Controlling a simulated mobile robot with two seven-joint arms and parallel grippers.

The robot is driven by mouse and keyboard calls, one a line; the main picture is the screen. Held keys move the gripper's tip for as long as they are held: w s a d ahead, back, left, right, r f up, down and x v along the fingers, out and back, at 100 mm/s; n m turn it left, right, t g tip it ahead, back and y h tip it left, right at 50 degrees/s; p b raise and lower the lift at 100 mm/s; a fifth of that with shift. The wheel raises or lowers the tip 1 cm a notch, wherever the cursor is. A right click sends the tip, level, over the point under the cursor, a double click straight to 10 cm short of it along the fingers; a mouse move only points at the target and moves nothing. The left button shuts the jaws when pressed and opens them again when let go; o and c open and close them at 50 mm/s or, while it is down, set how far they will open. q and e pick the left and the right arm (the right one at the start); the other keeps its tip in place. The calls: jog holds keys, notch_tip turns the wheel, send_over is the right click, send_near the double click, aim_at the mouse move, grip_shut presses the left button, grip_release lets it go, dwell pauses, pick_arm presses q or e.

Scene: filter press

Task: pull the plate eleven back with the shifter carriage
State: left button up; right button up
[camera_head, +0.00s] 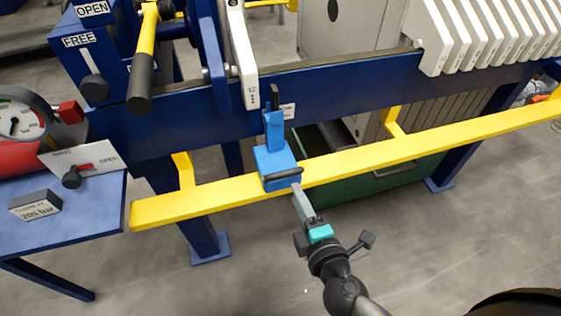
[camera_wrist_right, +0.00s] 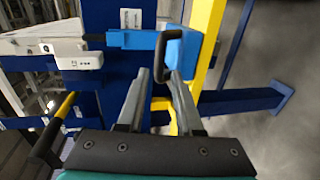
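The shifter carriage (camera_head: 274,160) is a blue block on the yellow rail, with an upright blue arm and a black handle (camera_head: 283,174). It also shows in the right wrist view (camera_wrist_right: 196,48), with its black handle (camera_wrist_right: 161,52). My right gripper (camera_head: 298,190) is at the handle. In the wrist view its two fingers (camera_wrist_right: 160,75) are apart, with the handle bar at the gap between their tips; contact cannot be told. A lone white plate (camera_head: 241,55) hangs left of the carriage arm; its marking is too small to read, so I cannot confirm it is eleven. My left gripper is out of view.
The yellow rail (camera_head: 400,155) runs along the blue press frame (camera_head: 340,88). Several white plates (camera_head: 470,35) stand at the upper right. A yellow lever with a black grip (camera_head: 140,83) is at the upper left, above a blue side table (camera_head: 85,215). A green bin (camera_head: 400,180) sits below.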

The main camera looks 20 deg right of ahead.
aim_at(285, 171)
jog(key=x, duration=1.2)
grip_shut()
dwell(1.2)
